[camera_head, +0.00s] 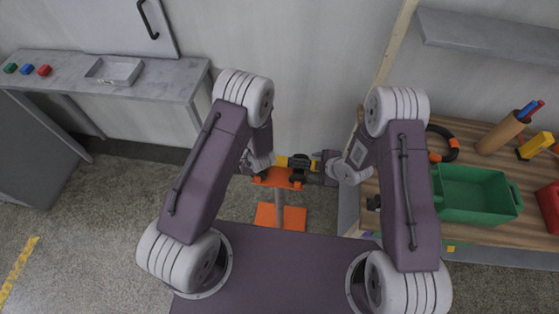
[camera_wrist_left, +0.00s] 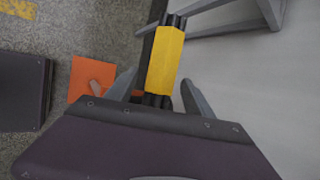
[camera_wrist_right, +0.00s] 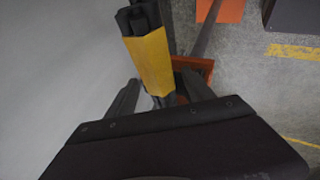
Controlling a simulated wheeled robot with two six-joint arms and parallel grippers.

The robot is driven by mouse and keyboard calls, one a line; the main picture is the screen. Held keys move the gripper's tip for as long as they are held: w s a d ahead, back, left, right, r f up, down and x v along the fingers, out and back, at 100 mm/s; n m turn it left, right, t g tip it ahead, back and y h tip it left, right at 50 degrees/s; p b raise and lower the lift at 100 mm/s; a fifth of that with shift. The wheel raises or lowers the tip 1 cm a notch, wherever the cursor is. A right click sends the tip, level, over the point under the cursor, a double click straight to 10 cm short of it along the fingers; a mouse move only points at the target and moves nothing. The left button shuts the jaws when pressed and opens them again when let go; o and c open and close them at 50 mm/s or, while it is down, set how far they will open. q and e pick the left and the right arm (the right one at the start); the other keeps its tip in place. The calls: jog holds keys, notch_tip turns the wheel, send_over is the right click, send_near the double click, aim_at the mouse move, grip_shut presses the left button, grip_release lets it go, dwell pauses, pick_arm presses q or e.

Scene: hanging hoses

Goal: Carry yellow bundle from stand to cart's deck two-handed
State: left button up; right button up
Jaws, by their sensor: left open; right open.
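The yellow bundle (camera_head: 281,161), black rods with yellow wrapping, lies across the orange top of the stand (camera_head: 272,179). Its yellow wrapping shows in the left wrist view (camera_wrist_left: 165,60) and the right wrist view (camera_wrist_right: 150,60). My left gripper (camera_wrist_left: 158,92) is open, with one finger on each side of the bundle's near end. My right gripper (camera_wrist_right: 160,95) is open, its fingers also on either side of the bundle. Whether the fingers touch it I cannot tell. My forearms partly hide both ends in the head view. I cannot clearly make out a cart.
A wooden bench (camera_head: 470,150) with a green bin (camera_head: 470,195) stands close to my right arm. A grey table (camera_head: 60,75) with a shallow tray (camera_head: 113,70) stands at the left. The wall is close behind the stand. The floor at the left front is clear.

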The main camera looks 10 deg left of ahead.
pick_arm(q)
grip_shut()
pick_arm(e)
grip_shut()
pick_arm(q)
jog(key=shift+r, duration=0.1)
pick_arm(e)
jog(key=shift+r, duration=0.1)
